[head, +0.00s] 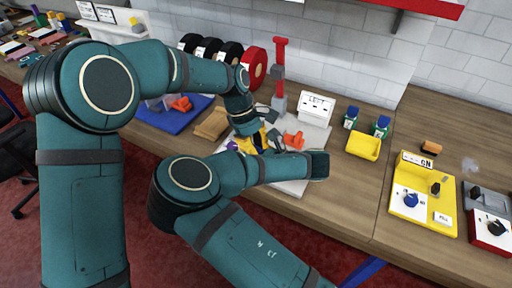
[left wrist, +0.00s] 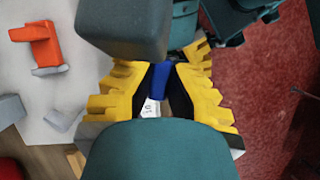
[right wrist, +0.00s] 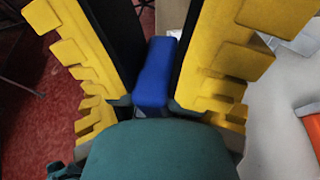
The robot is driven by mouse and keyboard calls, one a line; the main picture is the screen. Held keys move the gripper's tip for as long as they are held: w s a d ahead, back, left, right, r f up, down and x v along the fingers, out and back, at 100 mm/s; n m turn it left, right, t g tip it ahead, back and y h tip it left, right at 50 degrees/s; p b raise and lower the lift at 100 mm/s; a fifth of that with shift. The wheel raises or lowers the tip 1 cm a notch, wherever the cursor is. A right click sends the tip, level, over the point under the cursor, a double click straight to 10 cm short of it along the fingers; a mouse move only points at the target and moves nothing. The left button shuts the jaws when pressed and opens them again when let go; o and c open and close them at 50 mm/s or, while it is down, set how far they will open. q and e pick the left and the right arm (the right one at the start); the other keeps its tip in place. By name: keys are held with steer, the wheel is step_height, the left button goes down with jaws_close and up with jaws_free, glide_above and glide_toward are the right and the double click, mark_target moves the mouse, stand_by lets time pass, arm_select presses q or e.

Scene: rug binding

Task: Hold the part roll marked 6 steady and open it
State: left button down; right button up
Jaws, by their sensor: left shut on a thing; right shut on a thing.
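A blue part roll (left wrist: 158,82) sits between the yellow fingers of my left gripper (head: 258,138) in the left wrist view. A white label with a dark mark like a 6 (left wrist: 151,107) shows just below the blue part. In the right wrist view, my right gripper (right wrist: 153,90) is shut on a blue piece (right wrist: 154,70) between its yellow fingers, seemingly the same roll. In the head view both grippers are close together over the white board (head: 290,188); my right forearm hides the right fingers and most of the roll. How far the roll is open cannot be seen.
Orange clamps (head: 294,140) and a red post (head: 279,65) stand on or by the board. Black and red tape rolls (head: 254,68) stand behind. A blue mat (head: 150,118) lies left; a yellow tray (head: 363,146) and yellow switch box (head: 408,208) lie right.

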arm_select(q)
steer(key=shift+r, duration=0.2)
steer(key=shift+r, duration=0.8)
steer(key=shift+r, duration=0.15)
steer(key=shift+r, duration=2)
